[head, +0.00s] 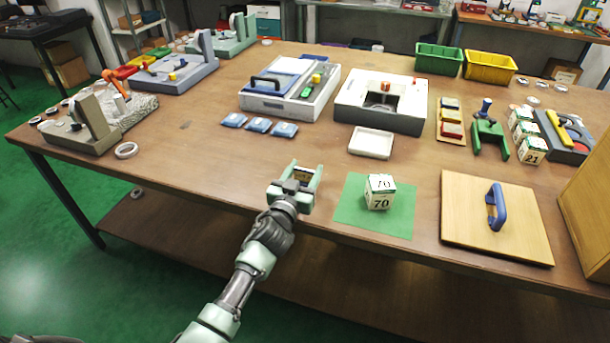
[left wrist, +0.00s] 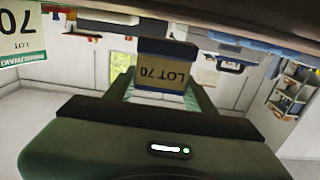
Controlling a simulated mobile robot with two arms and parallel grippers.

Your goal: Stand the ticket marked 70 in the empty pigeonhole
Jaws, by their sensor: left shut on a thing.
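My left gripper (head: 305,182) is over the front part of the table, left of the green mat. In the left wrist view, it is shut on a tan ticket (left wrist: 165,77) with a dark blue band; its lettering, LOT 70, appears upside down. In the head view, only a small tan bit of the ticket (head: 301,175) shows between the fingers. No pigeonhole opening can be made out. My right gripper is not in view.
A white box (head: 379,191) marked 70 stands on the green mat (head: 350,207). A wooden board (head: 465,215) with a blue handle lies to its right, near a wooden cabinet (head: 590,205) at the right edge. Blue packets (head: 258,125) lie behind my gripper.

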